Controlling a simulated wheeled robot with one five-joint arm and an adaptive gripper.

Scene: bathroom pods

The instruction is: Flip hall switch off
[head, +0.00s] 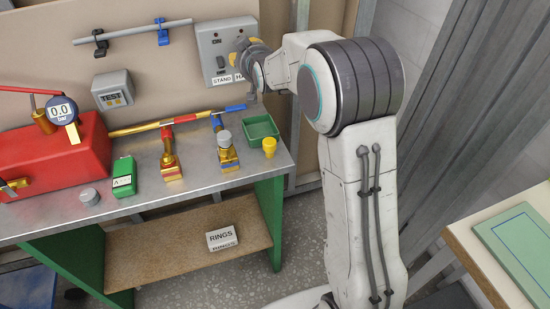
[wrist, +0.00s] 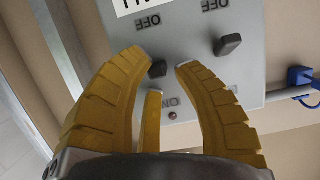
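The grey switch box (head: 206,47) hangs on the back panel in the head view, with a STAND label and a partly hidden label starting "HA". The stand switch (head: 221,62) shows on its left; my gripper (head: 242,43) covers the right side. In the wrist view the box (wrist: 205,75) appears upside down. The hall switch (wrist: 158,68), a dark lever between OFF and ON marks, shows at the yellow fingertips of my gripper (wrist: 168,72). The fingers are spread apart around it; contact is unclear. The stand switch (wrist: 228,45) is to its right. The hall lever's exact setting is unclear.
A rail with a blue clip (head: 162,32) is left of the box; the blue clip also shows in the wrist view (wrist: 300,77). Below, the workbench (head: 135,203) holds a red tank (head: 70,155), valves and a green tray (head: 261,131). A TEST box (head: 111,90) is on the panel.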

